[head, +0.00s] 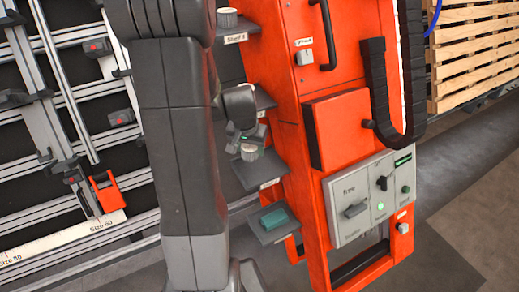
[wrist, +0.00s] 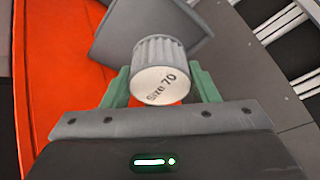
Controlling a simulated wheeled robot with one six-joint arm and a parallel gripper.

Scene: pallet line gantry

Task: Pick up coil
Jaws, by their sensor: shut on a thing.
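The coil (wrist: 160,60) is a grey ribbed cylinder with a pale end face marked "Size 70". In the wrist view it sits between the green fingers of my gripper (wrist: 160,72), which is shut on it. In the head view my gripper (head: 248,143) is in front of the orange cabinet's left side, beside the shelves. The coil (head: 249,154) shows below the fingers, over a dark shelf plate (head: 257,172). I cannot tell whether the coil touches that plate.
A similar ribbed cylinder (head: 227,18) stands on the top shelf, labelled "Shelf 5". A green block (head: 273,219) lies on the lowest shelf. The orange cabinet (head: 300,130) stands close on the right. A rail frame (head: 75,140) is at left, wooden pallets (head: 475,50) at back right.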

